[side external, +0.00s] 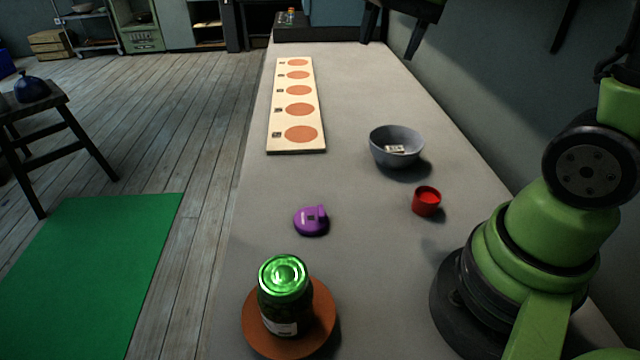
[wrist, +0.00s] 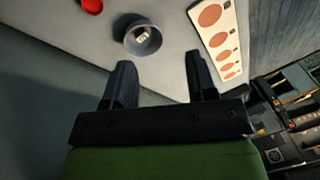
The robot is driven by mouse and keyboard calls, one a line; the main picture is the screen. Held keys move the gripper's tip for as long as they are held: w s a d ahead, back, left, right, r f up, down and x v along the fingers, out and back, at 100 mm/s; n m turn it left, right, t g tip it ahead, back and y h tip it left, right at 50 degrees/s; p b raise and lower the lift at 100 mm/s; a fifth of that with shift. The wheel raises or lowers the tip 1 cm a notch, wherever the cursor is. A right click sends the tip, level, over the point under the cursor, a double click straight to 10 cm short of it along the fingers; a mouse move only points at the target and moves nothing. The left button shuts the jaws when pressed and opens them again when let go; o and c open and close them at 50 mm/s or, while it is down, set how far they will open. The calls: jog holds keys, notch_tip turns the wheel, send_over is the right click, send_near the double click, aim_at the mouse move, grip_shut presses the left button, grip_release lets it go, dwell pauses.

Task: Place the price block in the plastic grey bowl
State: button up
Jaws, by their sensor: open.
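The grey bowl (side external: 397,139) stands upright on the table, right of the long board. A small pale block with dark marks, which looks like the price block (side external: 395,149), lies inside on the bowl's floor. The wrist view also shows the bowl (wrist: 157,43) with the pale block (wrist: 142,36) in it. My gripper (wrist: 160,68) is open and empty, its fingers spread apart and clear of the bowl. In the side view its dark fingers (side external: 390,45) hang at the top edge, beyond the bowl and above the table.
A red cup (side external: 426,202) stands near the bowl. A purple object (side external: 311,221) lies nearer the camera. A green-lidded jar (side external: 285,297) stands on a round brown plate (side external: 322,318). The board with orange circles (side external: 296,105) lies along the left edge.

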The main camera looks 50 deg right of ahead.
jog(key=s+a+r+n+t+y, duration=0.1)
jog(key=s+a+n+t+y, duration=0.2)
jog(key=s+a+n, duration=0.5)
jog(key=s+n+t, duration=0.1)
jog(key=s+n, duration=0.1)
jog(key=s, duration=0.1)
jog(key=shift+a+r, duration=0.2)
jog(key=shift+r, duration=0.15)
dwell(0.5)
